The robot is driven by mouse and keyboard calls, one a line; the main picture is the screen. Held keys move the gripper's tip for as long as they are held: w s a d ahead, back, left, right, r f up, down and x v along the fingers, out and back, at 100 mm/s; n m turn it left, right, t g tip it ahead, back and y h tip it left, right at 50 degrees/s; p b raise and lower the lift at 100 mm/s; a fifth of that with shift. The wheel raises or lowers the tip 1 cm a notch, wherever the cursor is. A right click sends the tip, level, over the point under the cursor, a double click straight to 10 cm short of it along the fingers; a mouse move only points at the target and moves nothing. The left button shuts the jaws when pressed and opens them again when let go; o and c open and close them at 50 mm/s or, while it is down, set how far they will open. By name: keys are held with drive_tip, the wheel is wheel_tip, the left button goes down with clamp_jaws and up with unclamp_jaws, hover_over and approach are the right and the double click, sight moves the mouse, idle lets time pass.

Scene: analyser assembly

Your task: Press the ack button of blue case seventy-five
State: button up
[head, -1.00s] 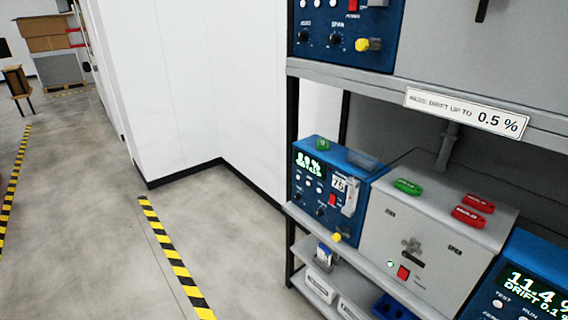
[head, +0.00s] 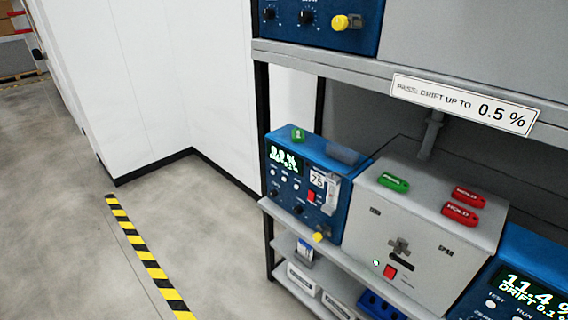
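A blue case (head: 307,181) stands at the left end of the middle shelf. Its tag (head: 318,179) seems to read 75. Its front has a lit screen (head: 285,158), several small white buttons (head: 285,172), dark knobs, a red switch (head: 311,197) and a yellow fitting (head: 319,237) low down. The labels by its white buttons are too small to read, so I cannot tell which is ack. A green tag (head: 298,134) sits on its top. My gripper is not in view.
A grey box (head: 420,235) with green and red tags on top stands right of the case. A shelf above carries a drift sign (head: 462,104). The floor (head: 70,220) at left is clear around a striped line.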

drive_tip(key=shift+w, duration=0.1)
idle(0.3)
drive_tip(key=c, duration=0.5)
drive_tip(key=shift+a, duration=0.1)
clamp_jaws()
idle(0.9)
